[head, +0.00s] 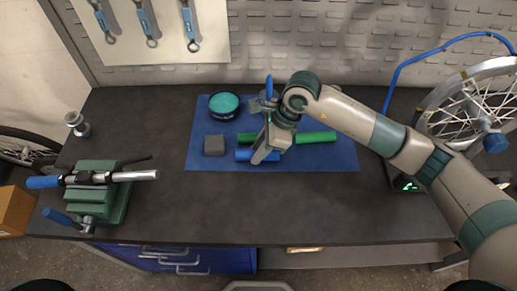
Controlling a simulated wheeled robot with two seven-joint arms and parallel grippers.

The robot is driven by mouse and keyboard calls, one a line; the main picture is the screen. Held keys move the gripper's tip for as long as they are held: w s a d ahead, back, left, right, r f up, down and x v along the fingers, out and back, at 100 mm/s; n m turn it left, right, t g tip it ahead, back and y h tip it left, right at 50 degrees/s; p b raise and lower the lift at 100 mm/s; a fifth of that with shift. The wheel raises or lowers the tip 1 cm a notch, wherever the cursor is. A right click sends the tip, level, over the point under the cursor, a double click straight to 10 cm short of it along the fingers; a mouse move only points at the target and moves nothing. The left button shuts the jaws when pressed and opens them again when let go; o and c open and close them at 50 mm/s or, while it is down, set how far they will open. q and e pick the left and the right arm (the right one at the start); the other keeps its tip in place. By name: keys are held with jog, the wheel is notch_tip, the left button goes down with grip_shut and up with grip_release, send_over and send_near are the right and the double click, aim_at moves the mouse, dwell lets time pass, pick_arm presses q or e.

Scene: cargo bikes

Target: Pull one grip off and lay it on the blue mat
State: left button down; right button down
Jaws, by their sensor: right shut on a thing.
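The blue mat (330,160) lies at the middle back of the bench. My right gripper (263,156) reaches over it from the right and is shut on a blue grip (245,156), at or just above the mat's front part; I cannot tell whether it touches. The gripper hides the grip's middle. Two green grips lie on the mat, one right of the gripper (316,137) and one partly hidden behind it (247,138). At the left, a green vise (98,204) holds a handlebar (130,176) with a blue grip on its left end (43,182) and a bare right end. My left gripper is out of view.
A round teal-topped tin (223,105) and a grey block (214,145) are on the mat's left part. A small metal piece (77,124) stands behind the vise. The front middle of the bench is clear.

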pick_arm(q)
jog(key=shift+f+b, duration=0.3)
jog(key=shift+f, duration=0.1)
pick_arm(e)
jog(key=shift+f, duration=0.25)
jog(key=c, duration=1.4)
grip_release()
jog(key=shift+c, duration=0.2)
jog(key=shift+r, duration=0.1)
jog(key=shift+d+r, duration=0.25)
jog(key=shift+r, duration=0.3)
jog(key=b+v, duration=0.3)
jog(key=v, duration=0.4)
jog(key=shift+d, duration=0.15)
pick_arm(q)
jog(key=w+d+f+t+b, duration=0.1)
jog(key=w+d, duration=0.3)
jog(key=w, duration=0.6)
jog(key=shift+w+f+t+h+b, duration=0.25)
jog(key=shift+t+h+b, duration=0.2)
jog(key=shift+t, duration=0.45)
pick_arm(e)
jog(key=v, duration=0.9)
